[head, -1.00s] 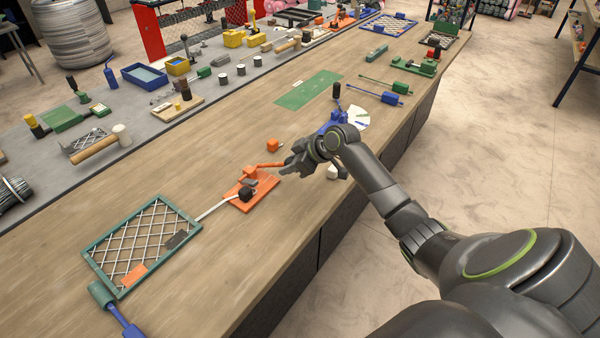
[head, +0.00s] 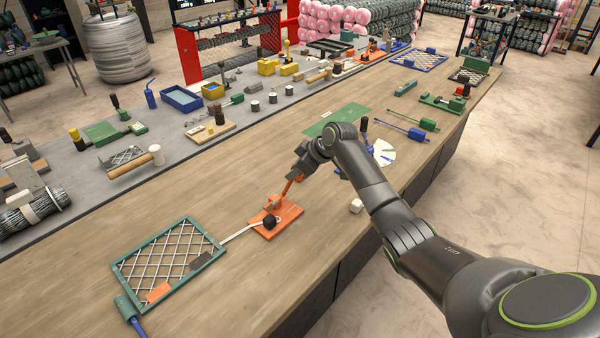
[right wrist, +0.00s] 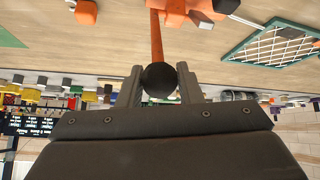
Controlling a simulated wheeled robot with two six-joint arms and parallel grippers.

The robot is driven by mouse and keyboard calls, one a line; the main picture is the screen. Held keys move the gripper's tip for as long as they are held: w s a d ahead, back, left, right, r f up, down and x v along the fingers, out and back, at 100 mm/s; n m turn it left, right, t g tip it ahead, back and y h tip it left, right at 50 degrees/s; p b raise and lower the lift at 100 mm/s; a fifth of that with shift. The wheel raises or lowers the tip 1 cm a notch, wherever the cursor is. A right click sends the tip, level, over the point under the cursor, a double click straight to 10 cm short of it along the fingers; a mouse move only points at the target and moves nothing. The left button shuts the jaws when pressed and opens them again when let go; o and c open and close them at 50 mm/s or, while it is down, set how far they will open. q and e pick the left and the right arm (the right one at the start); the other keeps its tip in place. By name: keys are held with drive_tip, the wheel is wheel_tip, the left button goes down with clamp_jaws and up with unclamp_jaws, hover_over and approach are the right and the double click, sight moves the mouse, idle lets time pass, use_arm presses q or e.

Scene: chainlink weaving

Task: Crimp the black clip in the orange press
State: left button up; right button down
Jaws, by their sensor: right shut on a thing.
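The orange press (head: 291,216) sits on the wooden bench, its lever (head: 289,187) slanting up and to the right. A black piece (head: 270,221), which looks like the black clip, sits on the press at the end of a pale strip (head: 238,234) from the green mesh frame (head: 122,272). My right gripper (head: 298,174) is at the lever's upper end. In the right wrist view the gripper (right wrist: 160,88) is shut on the lever's black ball knob (right wrist: 159,79). The black piece is partly cut off at that view's top edge (right wrist: 226,5). My left gripper is out of view.
The mesh frame holds an orange tag (head: 158,293) and a dark tag (head: 201,261). A white block (head: 356,206) stands right of the press. A green mat (head: 325,122) lies behind my right arm. An orange block (right wrist: 86,12) shows in the wrist view.

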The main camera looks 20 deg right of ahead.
drive_tip(key=shift+w+r, duration=0.15)
drive_tip(key=shift+r, duration=0.05)
drive_tip(key=c, duration=1.3)
unclamp_jaws()
drive_tip(key=shift+o, duration=1.2)
drive_tip(key=shift+w+f, duration=0.1)
drive_tip(key=shift+f, duration=0.1)
drive_tip(key=b+v, duration=0.3)
drive_tip(key=v, duration=1.4)
drive_tip(key=shift+r+b, duration=0.15)
drive_tip(key=shift+b, duration=0.2)
